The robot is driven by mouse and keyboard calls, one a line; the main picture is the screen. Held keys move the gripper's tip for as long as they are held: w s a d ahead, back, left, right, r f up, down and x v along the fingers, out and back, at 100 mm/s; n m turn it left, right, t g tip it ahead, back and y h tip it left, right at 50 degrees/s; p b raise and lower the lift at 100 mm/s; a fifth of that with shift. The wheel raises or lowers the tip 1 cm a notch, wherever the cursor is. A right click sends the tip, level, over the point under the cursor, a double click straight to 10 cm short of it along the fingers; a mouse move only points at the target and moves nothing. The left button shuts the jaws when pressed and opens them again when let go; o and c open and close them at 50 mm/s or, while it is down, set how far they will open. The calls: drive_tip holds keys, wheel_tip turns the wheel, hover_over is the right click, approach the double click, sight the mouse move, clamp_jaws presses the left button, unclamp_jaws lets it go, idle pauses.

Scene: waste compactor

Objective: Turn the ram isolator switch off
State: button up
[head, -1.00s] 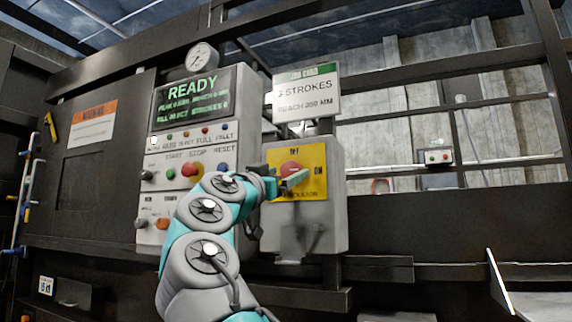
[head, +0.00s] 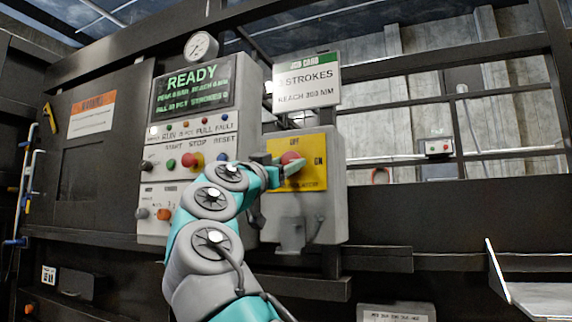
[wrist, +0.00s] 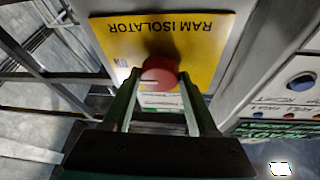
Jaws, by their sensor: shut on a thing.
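The ram isolator switch is a round red knob (head: 291,158) on a yellow plate (head: 316,178). OFF is printed above the knob and ON to its right. The plate sits on a grey box (head: 330,217). My gripper (head: 286,170) reaches the knob from the front left and partly covers it. In the wrist view the red knob (wrist: 158,73) lies between the two fingertips of my gripper (wrist: 160,88), which is shut on it. The plate lettering is upside down there. A pale line on the knob points left in that view, the ON side.
A control panel (head: 195,135) with a READY screen, several buttons and a gauge (head: 201,46) stands left of the switch. A job card (head: 307,82) is above the box. Dark rails (head: 450,90) run to the right. A ledge (head: 340,258) lies below.

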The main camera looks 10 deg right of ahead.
drive_tip(key=shift+c, duration=0.9)
